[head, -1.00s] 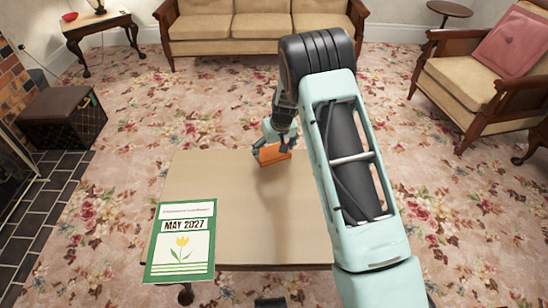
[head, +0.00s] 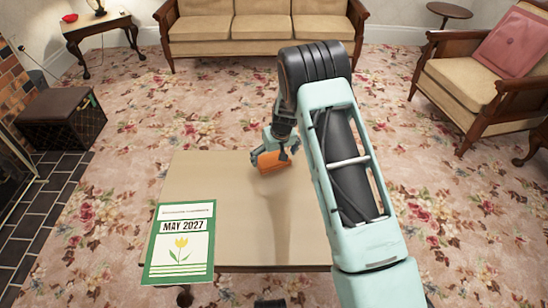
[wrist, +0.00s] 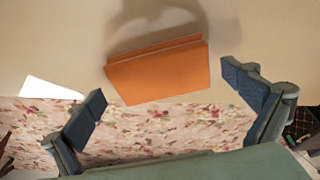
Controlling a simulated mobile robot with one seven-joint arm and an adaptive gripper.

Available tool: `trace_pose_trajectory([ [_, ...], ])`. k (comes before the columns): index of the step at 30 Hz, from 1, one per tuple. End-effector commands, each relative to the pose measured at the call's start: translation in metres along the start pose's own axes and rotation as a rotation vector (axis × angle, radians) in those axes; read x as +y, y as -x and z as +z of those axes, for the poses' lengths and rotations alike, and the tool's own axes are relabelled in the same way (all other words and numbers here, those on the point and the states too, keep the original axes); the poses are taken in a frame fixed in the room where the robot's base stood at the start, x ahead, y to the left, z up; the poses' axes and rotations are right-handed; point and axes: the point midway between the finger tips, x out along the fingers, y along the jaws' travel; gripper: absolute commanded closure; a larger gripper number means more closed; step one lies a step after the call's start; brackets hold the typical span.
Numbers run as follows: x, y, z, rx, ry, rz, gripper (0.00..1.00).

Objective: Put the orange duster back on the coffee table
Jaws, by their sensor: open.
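The orange duster (head: 272,161) is at the far edge of the coffee table (head: 240,215), seen in the head view. In the wrist view the duster (wrist: 158,72) appears as a flat orange block over the pale tabletop, its lower part overlapping the carpet beyond the edge. I cannot tell whether it lies flat or is tilted. My gripper (head: 272,150) is just behind and above the duster. In the wrist view my gripper (wrist: 168,103) is open, its fingers spread wide on either side with visible gaps to the duster.
A green calendar (head: 180,243) marked May 2027 lies at the table's near left corner. The rest of the tabletop is clear. A sofa (head: 255,30) stands at the back, an armchair (head: 485,75) at right, and a dark box (head: 62,118) at left.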

Motion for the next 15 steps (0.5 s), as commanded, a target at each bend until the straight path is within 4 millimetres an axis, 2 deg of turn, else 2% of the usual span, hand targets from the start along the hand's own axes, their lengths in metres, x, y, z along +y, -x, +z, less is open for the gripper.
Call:
trace_pose_trajectory([
  [5, 0.0, 0.009, -0.002, 0.001, 0.001, 0.0, 0.0],
  [15, 0.0, 0.078, -0.003, 0.003, 0.0, 0.0, 0.0],
])
